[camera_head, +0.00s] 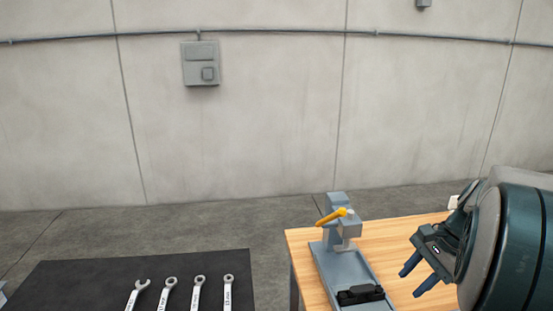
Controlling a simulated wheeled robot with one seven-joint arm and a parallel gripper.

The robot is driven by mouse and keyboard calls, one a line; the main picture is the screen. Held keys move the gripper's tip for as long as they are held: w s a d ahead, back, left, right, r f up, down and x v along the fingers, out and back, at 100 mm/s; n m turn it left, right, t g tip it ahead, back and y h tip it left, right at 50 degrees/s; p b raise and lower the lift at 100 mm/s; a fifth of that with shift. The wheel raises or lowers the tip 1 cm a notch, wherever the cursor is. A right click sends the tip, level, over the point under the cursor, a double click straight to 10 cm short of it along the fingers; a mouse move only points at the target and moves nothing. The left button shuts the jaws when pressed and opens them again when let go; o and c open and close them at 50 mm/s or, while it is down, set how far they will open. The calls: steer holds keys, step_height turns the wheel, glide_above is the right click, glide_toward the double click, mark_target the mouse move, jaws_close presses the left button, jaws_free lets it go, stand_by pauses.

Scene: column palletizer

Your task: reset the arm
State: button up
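My gripper (418,276) is at the right in the head view, at the end of my dark teal arm. Its two blue fingers stand apart with nothing between them. They point down and to the left, over the wooden table (404,233). A grey fixture (345,263) with a yellow lever (331,216) stands on that table, left of my gripper and apart from it.
A black mat or table top (75,283) at the lower left bears several wrenches (197,292). A black part (360,294) lies on the fixture's base. A concrete wall with a grey box (200,63) stands behind. Bare floor separates the two surfaces.

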steer(key=s+a+f+n+h, duration=0.1)
steer(key=s+a+n+h, duration=0.1)
steer(key=s+a+n, duration=0.3)
steer(key=s+a+f+n+t+h, duration=0.1)
steer(key=s+a+n+h, duration=0.1)
steer(key=s+a+n, duration=0.4)
steer(key=a+n, duration=0.3)
steer(key=a, duration=0.3)
steer(key=shift+a+n+t, duration=0.3)
steer(key=shift+a+n, duration=0.05)
steer(key=shift+n, duration=0.05)
